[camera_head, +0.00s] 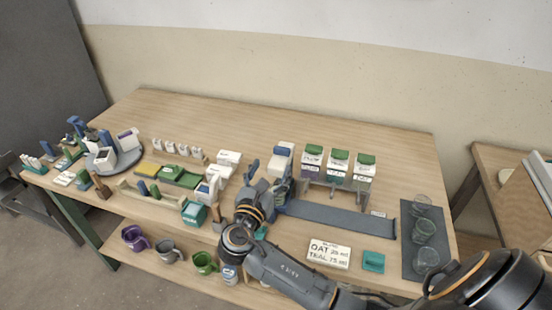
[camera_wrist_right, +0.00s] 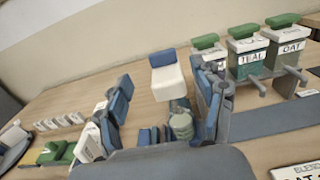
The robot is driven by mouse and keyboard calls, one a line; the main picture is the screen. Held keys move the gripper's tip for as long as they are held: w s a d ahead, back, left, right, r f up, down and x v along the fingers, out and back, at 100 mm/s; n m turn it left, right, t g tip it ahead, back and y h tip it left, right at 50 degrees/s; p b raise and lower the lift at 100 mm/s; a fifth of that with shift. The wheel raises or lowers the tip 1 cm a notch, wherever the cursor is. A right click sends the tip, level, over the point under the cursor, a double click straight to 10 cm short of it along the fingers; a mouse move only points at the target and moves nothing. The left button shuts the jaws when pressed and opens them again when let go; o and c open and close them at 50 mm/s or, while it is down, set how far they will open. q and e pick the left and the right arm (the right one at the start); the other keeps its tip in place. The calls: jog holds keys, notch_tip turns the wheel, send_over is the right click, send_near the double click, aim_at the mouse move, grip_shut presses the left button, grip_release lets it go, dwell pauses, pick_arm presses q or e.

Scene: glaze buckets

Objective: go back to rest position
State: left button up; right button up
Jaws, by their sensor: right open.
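My right gripper (camera_head: 268,172) is over the middle of the wooden table, its arm reaching in from the lower right. In the right wrist view its two blue-padded fingers (camera_wrist_right: 165,98) are spread wide, with nothing held between them. Beyond the fingers stands a white block with a blue top (camera_wrist_right: 168,78). A small pale green stacked thing (camera_wrist_right: 182,126) shows low between the fingers, close to the right one; I cannot tell whether they touch. My left gripper is not in view.
Three green-lidded buckets (camera_head: 338,166) stand on a rack right of the gripper. A blue-grey strip (camera_head: 340,218), a label card (camera_head: 328,254) and a dark mat with glasses (camera_head: 408,262) lie further right. A round tray (camera_head: 128,160) and tools crowd the left. The table's back is clear.

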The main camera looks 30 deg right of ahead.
jog(key=shift+s+a, duration=0.5)
jog(key=shift+a, duration=0.05)
